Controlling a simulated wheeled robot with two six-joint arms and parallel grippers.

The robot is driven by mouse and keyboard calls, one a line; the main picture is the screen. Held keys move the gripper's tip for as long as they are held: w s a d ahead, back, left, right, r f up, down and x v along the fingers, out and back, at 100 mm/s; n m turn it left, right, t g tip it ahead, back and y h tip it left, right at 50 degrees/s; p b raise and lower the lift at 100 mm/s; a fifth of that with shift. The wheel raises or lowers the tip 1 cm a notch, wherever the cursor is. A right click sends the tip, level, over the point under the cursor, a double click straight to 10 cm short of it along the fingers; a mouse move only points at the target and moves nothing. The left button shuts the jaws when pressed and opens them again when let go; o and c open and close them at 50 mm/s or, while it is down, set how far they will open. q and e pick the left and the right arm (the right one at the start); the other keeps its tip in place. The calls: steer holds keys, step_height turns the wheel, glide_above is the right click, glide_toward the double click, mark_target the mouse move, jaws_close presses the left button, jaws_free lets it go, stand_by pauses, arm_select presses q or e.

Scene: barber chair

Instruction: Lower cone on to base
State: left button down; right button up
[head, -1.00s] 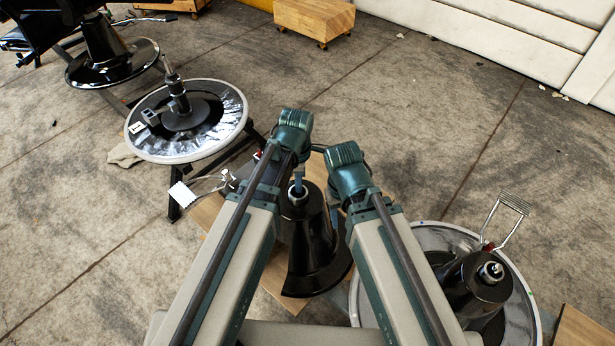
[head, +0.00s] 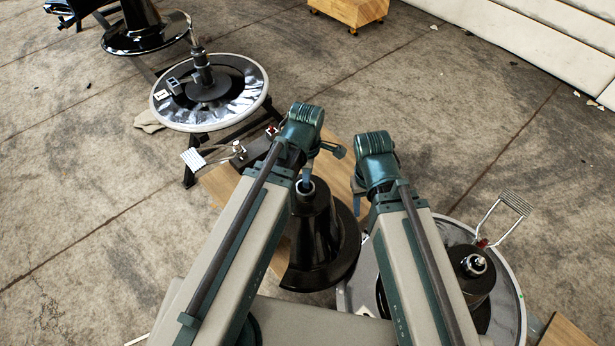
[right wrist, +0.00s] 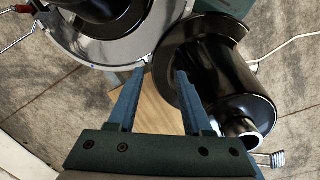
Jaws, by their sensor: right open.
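A black flared cone (head: 325,240) with a metal neck stands between my arms in the head view, its lower edge partly hidden. It lies across the right side of the right wrist view (right wrist: 225,75). My left gripper (head: 310,168) is at the cone's neck; its grip is unclear. My right gripper (head: 357,188) is open, beside the cone's right side; nothing shows between its fingers in the right wrist view (right wrist: 163,75). A round base (head: 252,112) with a pale rim and bare central post stands at the upper left, apart from the cone.
A silver round base (head: 517,310) with a black column and footrest stands at right, partly behind my right arm. Wooden boards (head: 222,187) lie near the cone. A wooden block on casters (head: 350,10) is at the back. Open concrete floor lies left and back right.

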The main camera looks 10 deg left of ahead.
arm_select(q)
steer(key=shift+r+p, duration=3.35)
steer(key=shift+r, duration=0.3)
